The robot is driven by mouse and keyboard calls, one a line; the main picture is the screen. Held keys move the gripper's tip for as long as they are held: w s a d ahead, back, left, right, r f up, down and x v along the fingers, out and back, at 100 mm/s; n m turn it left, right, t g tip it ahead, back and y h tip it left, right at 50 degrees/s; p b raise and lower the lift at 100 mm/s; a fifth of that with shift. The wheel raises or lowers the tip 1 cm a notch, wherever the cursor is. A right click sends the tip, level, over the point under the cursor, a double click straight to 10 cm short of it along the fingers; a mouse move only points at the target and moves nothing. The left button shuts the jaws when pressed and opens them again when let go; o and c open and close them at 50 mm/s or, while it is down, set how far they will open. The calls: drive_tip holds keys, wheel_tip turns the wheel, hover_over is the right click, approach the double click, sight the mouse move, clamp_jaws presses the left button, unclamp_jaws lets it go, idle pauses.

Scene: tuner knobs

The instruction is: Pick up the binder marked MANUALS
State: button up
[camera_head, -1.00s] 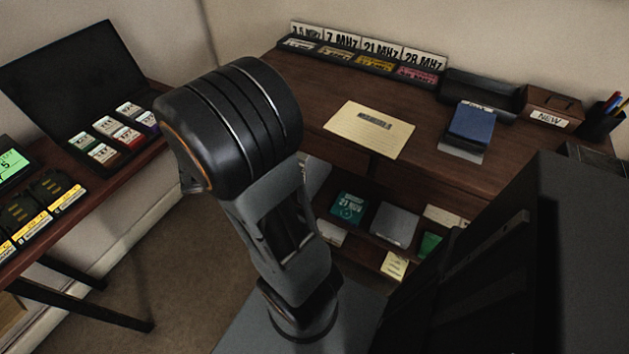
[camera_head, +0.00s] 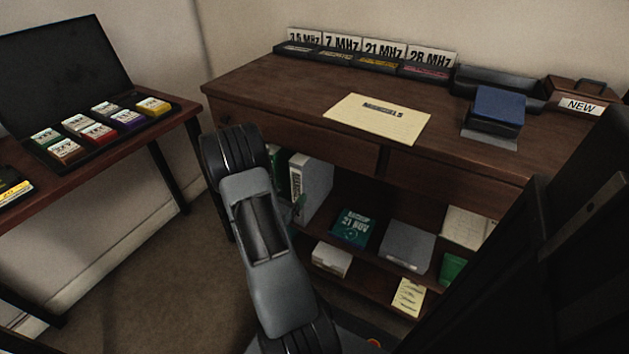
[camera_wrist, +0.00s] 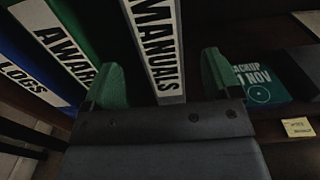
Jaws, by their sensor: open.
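The MANUALS binder (camera_wrist: 160,50) stands upright on the shelf in the wrist view, its white spine with black letters facing me. In the head view it is the grey-sided binder (camera_head: 316,184) in the desk's lower shelf, partly behind my arm. My gripper (camera_wrist: 160,84) is open, its two green fingertips apart. The binder's spine shows between the fingers, and the gripper holds nothing. I cannot tell how deep the fingers reach along its sides.
The AWARDS binder (camera_wrist: 62,42) and LOGS binder (camera_wrist: 25,80) stand to the left in the wrist view. A teal BACKUP box (camera_wrist: 262,82) lies to the right, with a gap between.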

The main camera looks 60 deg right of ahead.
sight(314, 177)
drive_tip(key=d+b, duration=0.2)
drive_tip(key=d, duration=0.6)
drive_tip(key=shift+b, duration=0.3)
drive_tip(key=shift+r, duration=0.1)
clamp_jaws()
idle(0.5)
